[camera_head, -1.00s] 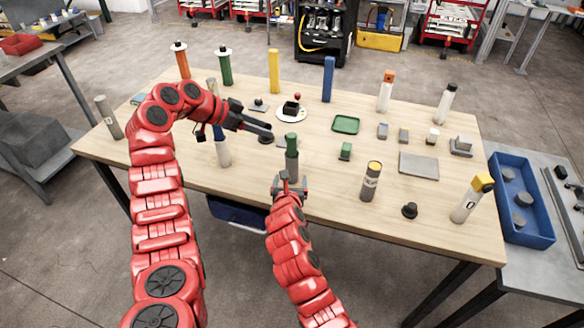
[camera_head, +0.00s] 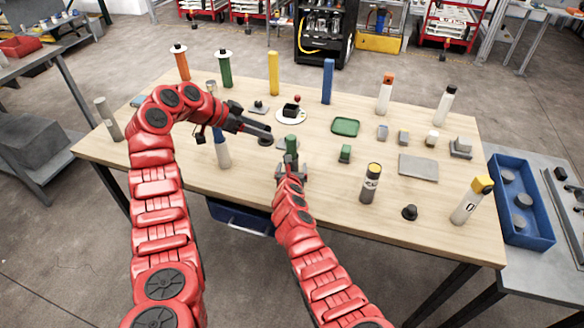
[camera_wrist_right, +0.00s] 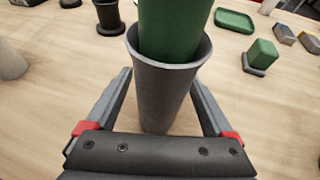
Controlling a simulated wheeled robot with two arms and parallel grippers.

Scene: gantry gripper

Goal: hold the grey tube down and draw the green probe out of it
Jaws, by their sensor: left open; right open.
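The green probe (camera_head: 291,141) stands upright in the grey tube (camera_head: 290,158) near the table's front edge. In the right wrist view the green probe (camera_wrist_right: 172,28) rises out of the mouth of the grey tube (camera_wrist_right: 162,95). My right gripper (camera_head: 291,172) is open at the tube, and its fingers (camera_wrist_right: 162,100) lie on either side of the tube with gaps showing. My left gripper (camera_head: 268,134) is open and empty, to the left of the probe and apart from it. The lower part of the tube is largely hidden behind my right gripper in the head view.
A grey tube with a yellow top (camera_head: 370,184) stands to the right. A green block (camera_head: 345,153) and a green tray (camera_head: 345,126) lie behind.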

